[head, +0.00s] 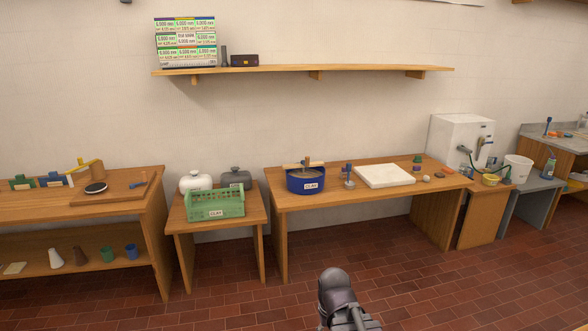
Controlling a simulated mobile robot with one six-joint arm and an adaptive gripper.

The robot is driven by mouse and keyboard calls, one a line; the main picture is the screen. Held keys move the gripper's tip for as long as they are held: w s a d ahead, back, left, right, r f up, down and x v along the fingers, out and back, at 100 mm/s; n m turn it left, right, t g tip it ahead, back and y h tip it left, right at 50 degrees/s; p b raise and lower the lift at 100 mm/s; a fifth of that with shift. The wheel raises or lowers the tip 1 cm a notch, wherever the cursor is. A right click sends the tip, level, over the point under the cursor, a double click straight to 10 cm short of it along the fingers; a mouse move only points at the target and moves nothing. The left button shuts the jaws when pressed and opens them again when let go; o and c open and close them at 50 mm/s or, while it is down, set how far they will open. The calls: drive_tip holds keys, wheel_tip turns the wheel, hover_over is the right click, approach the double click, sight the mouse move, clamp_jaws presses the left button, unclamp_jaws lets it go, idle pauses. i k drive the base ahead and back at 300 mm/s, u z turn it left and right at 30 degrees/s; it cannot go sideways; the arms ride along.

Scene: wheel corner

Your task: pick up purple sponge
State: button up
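No thing in the head view can be made out surely as a purple sponge. A small dark purplish item (417,168) lies near the right end of the middle wooden table, just in front of a small green one; it is too small to identify. A dark purple box-like item (244,60) sits on the wall shelf. The dark end part of my arm (345,303) rises at the bottom centre, over the floor and well apart from the tables. Its fingertips cannot be made out, and nothing held shows.
The middle table (330,199) bears a blue clay tub (306,183), a white slab (384,176) and small items. A green crate (216,205) stands on the low table to its left. A white machine (461,140) stands at right. The brick floor in front is clear.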

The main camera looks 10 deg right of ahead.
sight(416, 169)
drive_tip(key=i, duration=2.95)
drive_tip(key=u, duration=1.55)
drive_tip(key=k, duration=0.1)
drive_tip(key=z, duration=3.55)
